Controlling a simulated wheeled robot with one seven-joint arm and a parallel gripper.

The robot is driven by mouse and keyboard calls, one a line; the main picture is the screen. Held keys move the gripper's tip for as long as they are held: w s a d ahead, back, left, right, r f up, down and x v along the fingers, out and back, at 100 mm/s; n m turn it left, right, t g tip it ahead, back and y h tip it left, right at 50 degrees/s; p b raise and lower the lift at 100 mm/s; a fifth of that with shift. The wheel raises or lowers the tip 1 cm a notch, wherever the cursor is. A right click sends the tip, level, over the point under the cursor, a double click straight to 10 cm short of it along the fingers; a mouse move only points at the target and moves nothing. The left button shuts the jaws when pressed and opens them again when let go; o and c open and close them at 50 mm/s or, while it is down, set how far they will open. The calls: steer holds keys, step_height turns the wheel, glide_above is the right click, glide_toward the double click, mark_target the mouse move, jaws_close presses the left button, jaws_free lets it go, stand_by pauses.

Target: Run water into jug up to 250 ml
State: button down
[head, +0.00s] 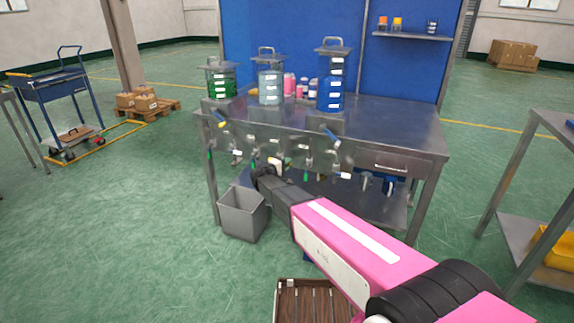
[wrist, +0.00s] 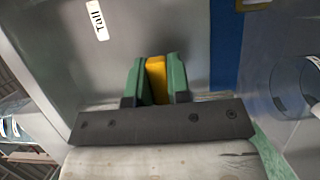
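My gripper (wrist: 155,80) has its green fingers closed on a small yellow piece (wrist: 156,80), with a grey metal surface behind it. I cannot tell if the piece is a tap handle. A tank of pale clear liquid (head: 270,85) stands on the bench between a green one (head: 221,82) and a blue one (head: 331,85). A clear round vessel (wrist: 296,88) shows at the wrist view's right edge. It may be the jug; its level cannot be read.
A label reading "Tall" (wrist: 97,20) shows in the wrist view. A side table (head: 535,180) is at right.

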steer(key=shift+w+a+f+m+g+y, duration=0.15)
steer(key=shift+f+m+y, duration=0.2)
steer(key=shift+m, duration=0.4)
steer(key=shift+s+a+f+m+g+y, duration=0.1)
steer(key=shift+f+m+g+y, duration=0.1)
steer(key=shift+f+m, duration=0.4)
steer(key=shift+w+a+f+m+g+y, duration=0.15)
steer(key=shift+f+m+y, duration=0.1)
steer(key=shift+m, duration=0.6)
steer(key=shift+s+d, duration=0.1)
steer(key=c, duration=1.1)
jaws_free()
steer(key=shift+o, duration=0.2)
steer(key=shift+s, duration=0.1)
steer(key=v, duration=1)
steer(key=shift+s+a, duration=0.15)
steer(key=shift+a, duration=0.15)
steer(key=shift+r, duration=0.1)
